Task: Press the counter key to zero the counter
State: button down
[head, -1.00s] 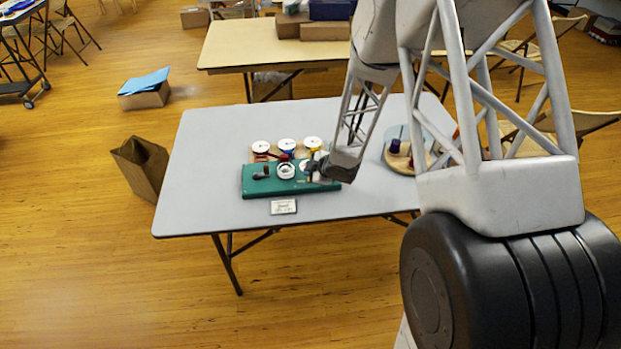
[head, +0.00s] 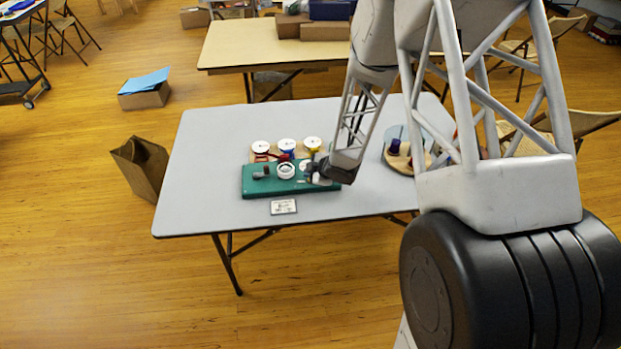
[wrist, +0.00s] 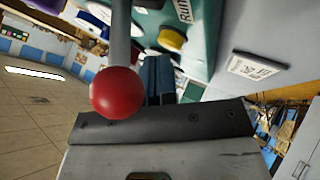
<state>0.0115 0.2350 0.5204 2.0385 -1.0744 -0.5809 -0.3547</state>
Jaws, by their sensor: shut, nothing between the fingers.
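The green device (head: 262,188) lies on the grey table, with a white ring-shaped dial (head: 286,171) and small dark and white parts on top. It shows in the wrist view (wrist: 206,45), with a partly cut-off label. My gripper (head: 319,174) is shut and empty, low over the device's right part. Its dark fingers (wrist: 160,78) point at the green surface in the wrist view. I cannot tell whether they touch it. A red ball knob (wrist: 117,92) on a grey rod stands close to the wrist camera. I cannot make out the counter key; the gripper may hide it.
Several white-topped spools (head: 287,146) stand just behind the device. A small printed card (head: 283,207) lies in front of it. A round tray (head: 391,168) with items sits to the right, partly behind my arm. The table's left side (head: 205,165) is clear.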

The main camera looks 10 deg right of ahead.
jog(key=shift+f, duration=0.15)
dwell(0.7)
jog(key=shift+r, duration=0.85)
jog(key=shift+r, duration=0.2)
jog(key=shift+r, duration=2.35)
